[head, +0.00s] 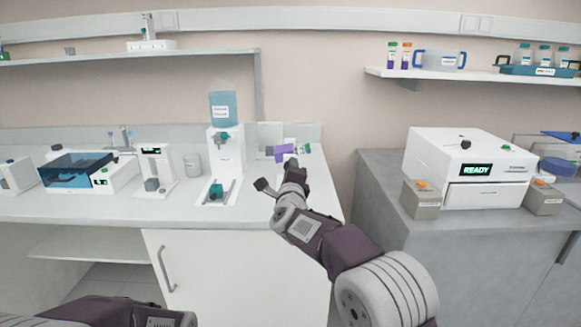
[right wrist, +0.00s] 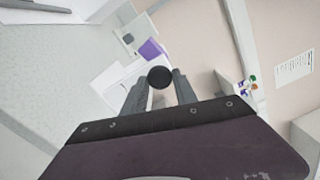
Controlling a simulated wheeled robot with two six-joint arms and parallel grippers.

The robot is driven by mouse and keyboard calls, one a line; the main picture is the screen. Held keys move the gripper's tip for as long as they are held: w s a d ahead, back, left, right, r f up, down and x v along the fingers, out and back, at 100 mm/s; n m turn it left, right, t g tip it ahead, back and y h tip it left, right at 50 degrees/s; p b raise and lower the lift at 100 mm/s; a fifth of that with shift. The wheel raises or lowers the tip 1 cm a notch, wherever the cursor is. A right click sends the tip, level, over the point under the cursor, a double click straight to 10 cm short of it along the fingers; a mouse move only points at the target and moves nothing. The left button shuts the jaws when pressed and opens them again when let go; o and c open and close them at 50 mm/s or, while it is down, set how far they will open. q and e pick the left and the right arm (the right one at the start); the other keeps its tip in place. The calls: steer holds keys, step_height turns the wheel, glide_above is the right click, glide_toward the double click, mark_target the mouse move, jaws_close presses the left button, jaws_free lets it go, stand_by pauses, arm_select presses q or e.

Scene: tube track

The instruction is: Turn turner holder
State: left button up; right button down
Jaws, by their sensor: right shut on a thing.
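A purple holder (head: 285,149) shows at the back right of the left bench, in front of a small white upright unit (head: 269,135). A green-and-white piece (head: 303,149) sits at its right end. My right gripper (head: 291,163) reaches it from the front and partly covers it. In the right wrist view, the fingers (right wrist: 157,90) are shut on a dark round knob (right wrist: 160,76), with the purple part (right wrist: 151,50) just beyond. I cannot tell how the knob joins the holder. My left arm shows only at the bottom left; its gripper is out of view.
A white dispenser with a blue tank (head: 223,108) stands left of the gripper. Further left are a small white device (head: 155,170) and a blue-lidded machine (head: 75,170). A READY box (head: 469,150) stands on the grey right bench. The white bench front is clear.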

steer(key=shift+r+n+p, duration=0.1)
steer(key=shift+n+p, duration=4.85)
steer(key=shift+n, duration=2.75)
steer(key=c, duration=1)
jaws_free()
